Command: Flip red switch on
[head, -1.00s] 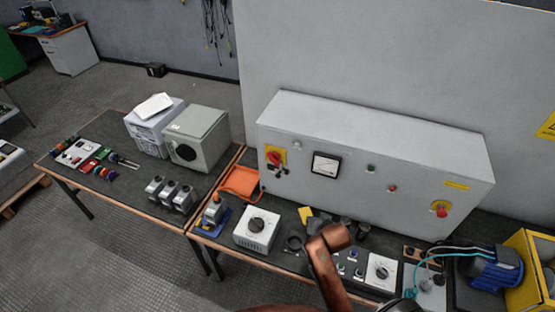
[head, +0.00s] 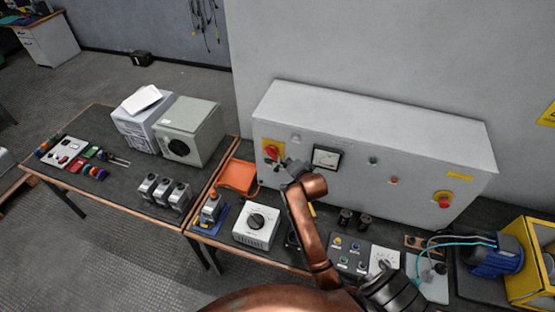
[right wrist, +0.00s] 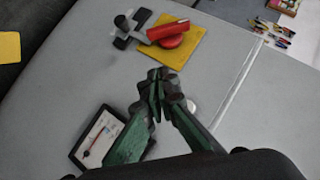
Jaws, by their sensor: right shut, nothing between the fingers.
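The red switch (head: 271,150) is a red handle on a yellow plate at the left end of the grey cabinet's (head: 350,130) front. In the right wrist view the red handle (right wrist: 168,32) lies across a round red knob on the yellow plate (right wrist: 186,48), with a grey and black part beside it. My right gripper (head: 281,164) is just below and right of the switch in the head view, partly hiding its surroundings. In the right wrist view the green-and-black fingers (right wrist: 157,82) are shut and empty, apart from the switch.
A meter (head: 326,157) sits on the cabinet close to my right gripper; a second red knob (head: 443,200) is at the right end. Below, the bench holds a white dial box (head: 256,226), an orange tray (head: 238,176) and a blue motor (head: 494,260).

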